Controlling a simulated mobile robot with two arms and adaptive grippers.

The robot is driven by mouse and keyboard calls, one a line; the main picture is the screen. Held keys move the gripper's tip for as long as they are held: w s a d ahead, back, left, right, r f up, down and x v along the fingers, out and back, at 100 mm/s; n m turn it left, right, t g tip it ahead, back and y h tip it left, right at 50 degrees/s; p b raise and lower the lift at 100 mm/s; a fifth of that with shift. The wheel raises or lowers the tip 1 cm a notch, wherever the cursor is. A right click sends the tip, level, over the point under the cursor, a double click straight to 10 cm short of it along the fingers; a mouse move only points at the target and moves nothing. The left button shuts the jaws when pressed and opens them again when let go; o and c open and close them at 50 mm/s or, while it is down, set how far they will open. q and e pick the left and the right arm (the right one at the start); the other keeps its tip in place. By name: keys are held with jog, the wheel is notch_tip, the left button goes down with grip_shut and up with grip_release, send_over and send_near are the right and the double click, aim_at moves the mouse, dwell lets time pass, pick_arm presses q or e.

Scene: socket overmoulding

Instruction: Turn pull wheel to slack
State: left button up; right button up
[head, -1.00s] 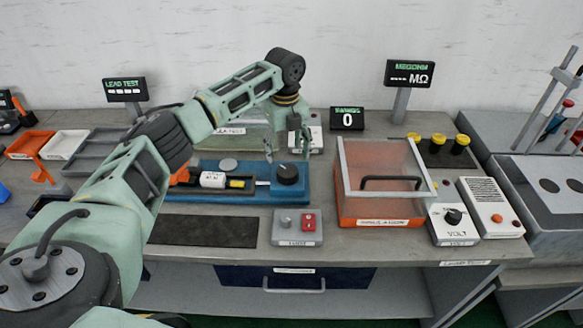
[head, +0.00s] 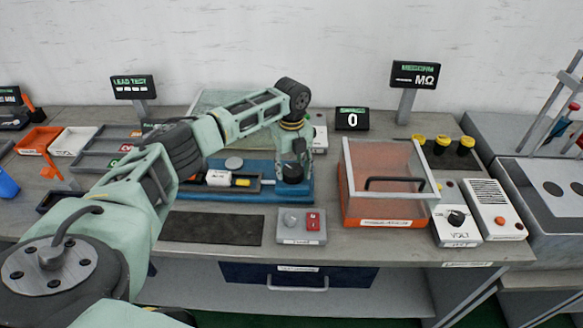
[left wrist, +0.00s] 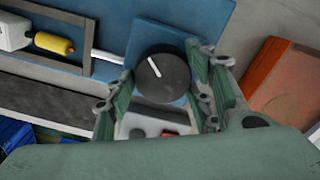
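The pull wheel (head: 291,174) is a dark round knob at the right end of the blue fixture (head: 240,193). In the left wrist view the wheel (left wrist: 162,80) shows a white pointer line slanting to upper left. My left gripper (head: 293,160) is over the wheel, pointing down and partly covering it in the head view. In the left wrist view my left gripper (left wrist: 160,75) is open, with one finger on each side of the wheel; I cannot tell whether they touch it. My right gripper is not in view.
A white block (head: 218,178) and a yellow piece (head: 243,183) lie in the fixture's dark frame. An orange box with a clear lid (head: 385,208) stands to the right. A grey switch box with a red button (head: 302,226) is in front. A display (head: 352,119) behind reads 0.

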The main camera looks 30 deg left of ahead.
pick_arm(q)
jog(key=shift+c, duration=0.9)
jog(key=c, duration=0.4)
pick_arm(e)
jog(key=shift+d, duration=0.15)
pick_arm(q)
jog(key=shift+a, duration=0.1)
jog(key=shift+n+p, duration=0.3)
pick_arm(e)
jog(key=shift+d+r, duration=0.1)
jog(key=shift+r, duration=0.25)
